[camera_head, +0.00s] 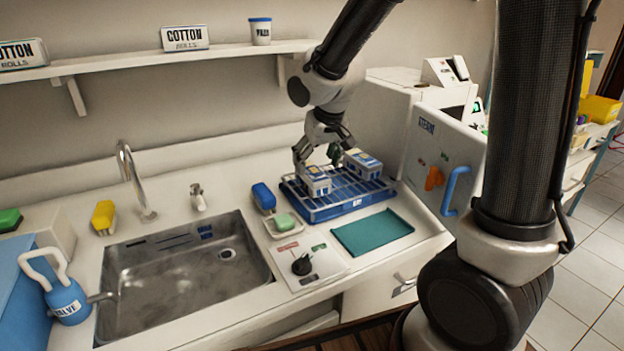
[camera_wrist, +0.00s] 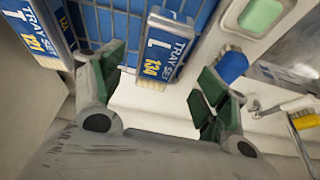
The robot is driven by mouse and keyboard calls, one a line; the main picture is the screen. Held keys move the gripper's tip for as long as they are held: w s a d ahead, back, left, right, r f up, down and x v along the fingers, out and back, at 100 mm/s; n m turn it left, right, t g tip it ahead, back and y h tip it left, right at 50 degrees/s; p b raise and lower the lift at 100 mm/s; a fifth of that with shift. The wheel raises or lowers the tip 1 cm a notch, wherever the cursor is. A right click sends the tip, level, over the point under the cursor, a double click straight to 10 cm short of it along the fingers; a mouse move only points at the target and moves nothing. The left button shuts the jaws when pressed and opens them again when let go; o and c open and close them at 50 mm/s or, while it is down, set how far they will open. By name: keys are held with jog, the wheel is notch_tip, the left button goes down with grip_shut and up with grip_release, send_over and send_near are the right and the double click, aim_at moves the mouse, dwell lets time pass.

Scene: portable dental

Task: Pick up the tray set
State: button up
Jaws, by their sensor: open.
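Two small white-and-blue boxes labelled tray set stand on a blue wire rack (camera_head: 342,207) on the counter. The left tray set (camera_head: 316,181) is under my gripper (camera_head: 320,160); the right tray set (camera_head: 363,164) stands farther right on the rack. In the wrist view, the box marked "L TRAY SET 134" (camera_wrist: 166,47) lies between the open, green-padded fingers of my gripper (camera_wrist: 160,82), with gaps visible on both sides. The other labelled box (camera_wrist: 37,27) is at the upper left, outside the fingers. My gripper holds nothing.
A blue object (camera_head: 263,197), a green soap (camera_head: 285,222) on a dish and the sink (camera_head: 180,265) lie left of the rack. A teal mat (camera_head: 372,232) lies in front. A white steam unit (camera_head: 437,150) stands close on the right. A shelf (camera_head: 170,58) runs above.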

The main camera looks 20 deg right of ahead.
jog(key=x, duration=0.6)
jog(key=shift+w, duration=0.4)
jog(key=c, duration=1.3)
notch_tip(320, 180, up, 10)
jog(key=shift+r, duration=0.1)
notch_tip(320, 180, up, 15)
send_over(312, 171)
